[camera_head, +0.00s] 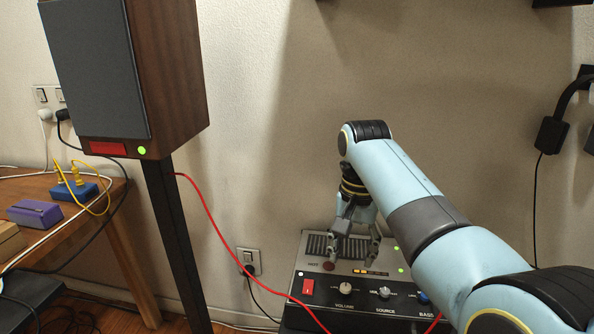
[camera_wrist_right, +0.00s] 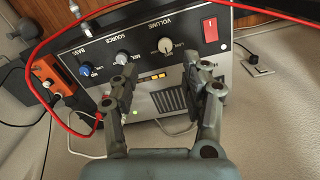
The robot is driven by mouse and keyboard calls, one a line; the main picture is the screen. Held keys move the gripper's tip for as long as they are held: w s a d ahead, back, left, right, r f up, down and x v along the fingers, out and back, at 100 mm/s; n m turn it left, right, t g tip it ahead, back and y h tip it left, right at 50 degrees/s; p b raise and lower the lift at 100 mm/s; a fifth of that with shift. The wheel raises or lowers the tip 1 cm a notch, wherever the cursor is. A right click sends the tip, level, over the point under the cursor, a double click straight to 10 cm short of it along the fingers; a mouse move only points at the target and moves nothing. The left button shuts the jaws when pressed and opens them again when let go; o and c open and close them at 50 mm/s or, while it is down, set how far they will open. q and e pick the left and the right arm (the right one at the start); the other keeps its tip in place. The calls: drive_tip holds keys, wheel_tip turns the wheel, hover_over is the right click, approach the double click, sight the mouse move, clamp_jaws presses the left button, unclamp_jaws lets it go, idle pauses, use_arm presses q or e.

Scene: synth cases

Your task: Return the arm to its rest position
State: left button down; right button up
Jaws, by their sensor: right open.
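My right arm reaches in from the lower right in the head view. Its gripper (camera_head: 355,250) points down over the top of an amplifier (camera_head: 300,262), in front of the grille. The fingers are spread with nothing seen between them. In the right wrist view the two fingers of the right gripper (camera_wrist_right: 162,75) are apart, with the amplifier (camera_wrist_right: 140,38) beyond them. I cannot tell whether the fingertips touch its surface. My left gripper is in neither view.
The amplifier has a red switch (camera_head: 308,287), a volume knob (camera_head: 346,287) and a blue bass knob (camera_head: 423,297). A red cable (camera_head: 215,228) runs from the tall speaker (camera_head: 100,70) to it. A wooden table (camera_head: 100,205) stands left. An orange box (camera_wrist_right: 52,80) shows in the wrist view.

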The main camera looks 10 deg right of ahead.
drive_tip(key=s+d+f+g, duration=0.2)
drive_tip(key=s+f, duration=0.7)
drive_tip(key=s+d+f+g, duration=0.2)
drive_tip(key=s+d+f, duration=0.1)
drive_tip(key=s+f, duration=0.65)
drive_tip(key=s+d+f+n+t, duration=0.1)
drive_tip(key=s+d+f+n, duration=0.15)
drive_tip(key=s+f, duration=0.75)
drive_tip(key=s+d+f+n+h, duration=0.1)
drive_tip(key=s+d+f, duration=0.25)
drive_tip(key=s, duration=1.15)
drive_tip(key=s+d+f+n+t, duration=0.1)
drive_tip(key=s+d+f, duration=0.4)
drive_tip(key=s, duration=0.8)
drive_tip(key=w+t, duration=0.1)
drive_tip(key=w+a+f+n+t, duration=0.1)
drive_tip(key=w+f+n+t, duration=0.1)
drive_tip(key=w, duration=0.1)
drive_tip(key=shift+w+a+f, duration=0.1)
drive_tip(key=shift+a, duration=0.1)
